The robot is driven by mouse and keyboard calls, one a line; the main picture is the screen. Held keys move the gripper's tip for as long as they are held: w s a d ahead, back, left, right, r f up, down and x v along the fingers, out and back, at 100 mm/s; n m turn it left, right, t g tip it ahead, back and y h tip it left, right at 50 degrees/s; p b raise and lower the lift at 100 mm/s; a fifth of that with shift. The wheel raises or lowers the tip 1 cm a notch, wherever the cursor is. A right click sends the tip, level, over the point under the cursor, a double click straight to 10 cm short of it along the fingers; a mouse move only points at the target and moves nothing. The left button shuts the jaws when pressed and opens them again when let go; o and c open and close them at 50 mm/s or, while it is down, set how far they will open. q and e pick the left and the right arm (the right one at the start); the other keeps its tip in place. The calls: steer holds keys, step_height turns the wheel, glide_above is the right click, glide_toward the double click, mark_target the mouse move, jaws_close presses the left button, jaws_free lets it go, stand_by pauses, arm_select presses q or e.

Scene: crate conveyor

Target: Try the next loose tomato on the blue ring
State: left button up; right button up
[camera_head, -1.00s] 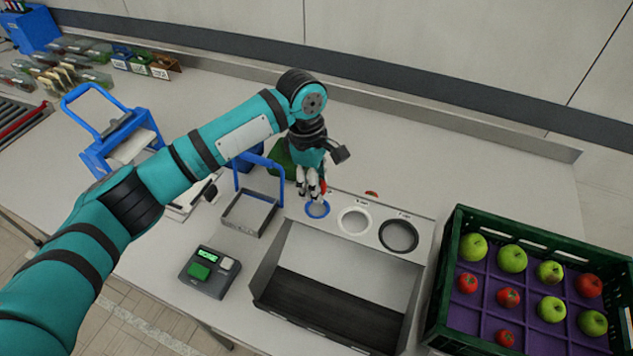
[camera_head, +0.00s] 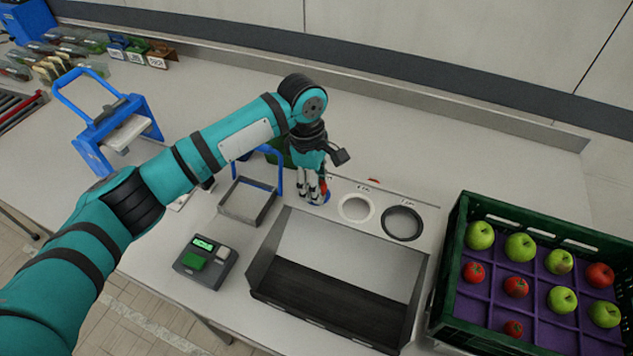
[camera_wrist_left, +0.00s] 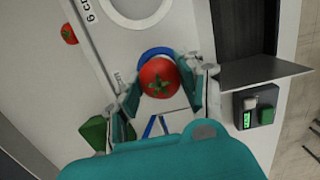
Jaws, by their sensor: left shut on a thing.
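My left gripper (camera_head: 316,194) is shut on a red tomato (camera_wrist_left: 159,77) with a green calyx, one finger on each side. It holds the tomato low at the blue ring (camera_wrist_left: 153,52), which is the smallest ring on the grey sizing plate. The tomato and fingers cover most of the ring, so I cannot tell whether the tomato touches it. Another red tomato (camera_head: 373,181) lies behind the plate and also shows in the left wrist view (camera_wrist_left: 69,33). My right gripper is not in view.
A white ring (camera_head: 356,207) and a black ring (camera_head: 402,223) sit right of the blue one. A dark chute (camera_head: 335,290) is in front. A green crate (camera_head: 452,255) with apples and tomatoes stands right. A button box (camera_head: 205,262) and blue-handled frame (camera_head: 247,201) are left.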

arm_select(q)
steer(key=o, duration=1.1)
steer(key=shift+o, duration=0.3)
